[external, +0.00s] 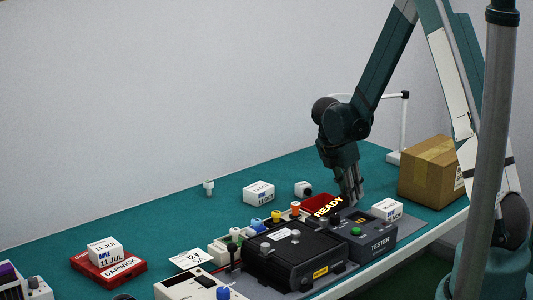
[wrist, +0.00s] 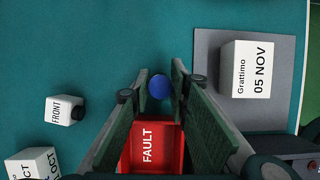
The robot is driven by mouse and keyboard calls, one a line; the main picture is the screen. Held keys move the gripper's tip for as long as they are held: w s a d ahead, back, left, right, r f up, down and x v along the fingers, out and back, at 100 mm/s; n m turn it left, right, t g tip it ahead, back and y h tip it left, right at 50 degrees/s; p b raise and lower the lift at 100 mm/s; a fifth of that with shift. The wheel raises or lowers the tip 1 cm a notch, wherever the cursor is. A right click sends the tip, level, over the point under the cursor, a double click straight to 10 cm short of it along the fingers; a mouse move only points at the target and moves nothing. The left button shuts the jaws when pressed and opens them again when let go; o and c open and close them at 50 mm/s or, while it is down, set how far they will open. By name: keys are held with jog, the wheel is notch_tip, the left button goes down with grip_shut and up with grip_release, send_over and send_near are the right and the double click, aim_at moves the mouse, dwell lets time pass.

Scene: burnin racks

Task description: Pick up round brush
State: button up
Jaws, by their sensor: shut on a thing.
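My gripper (wrist: 160,84) points down, its two fingers standing on either side of a round blue thing (wrist: 158,88). This seems to be the round brush seen end-on; no bristles show. The fingers are shut on it. The brush cannot be made out there, hidden by the fingers or too small.
A red FAULT tray (wrist: 150,148) lies below my fingers. A white date box (wrist: 246,70) stands on a grey mat (wrist: 208,48) to the right. A small FRONT block (wrist: 60,110) is left. A cardboard box (external: 425,172) stands behind at the right.

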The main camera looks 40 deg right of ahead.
jog(key=shift+r, duration=4.9)
